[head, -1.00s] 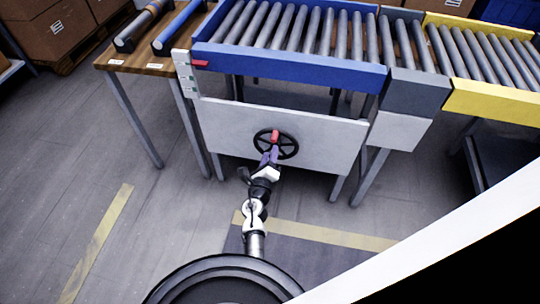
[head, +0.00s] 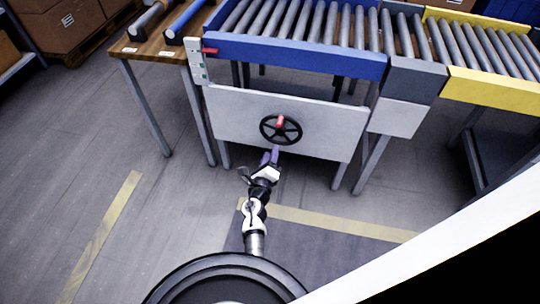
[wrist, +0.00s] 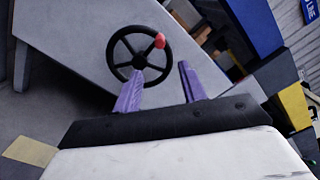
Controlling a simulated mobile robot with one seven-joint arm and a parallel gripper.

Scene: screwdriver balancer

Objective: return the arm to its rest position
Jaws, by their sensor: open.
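My gripper (head: 270,157) has purple fingers and is open and empty. In the head view it stands just in front of and below a black handwheel (head: 281,130) with a red knob (head: 280,121). The handwheel is mounted on a light grey panel (head: 235,112) under the roller conveyor. In the wrist view the handwheel (wrist: 137,56) shows beyond the fingers (wrist: 160,88), apart from them as far as I can tell. Its red knob (wrist: 160,40) is at the upper right of the rim.
A blue-edged roller conveyor (head: 300,55) stands above the panel, with a yellow one (head: 490,90) at the right. A wooden table (head: 155,58) is at the left, boxes (head: 75,35) behind it. Table legs flank the panel. The floor (head: 70,140) at the left is clear.

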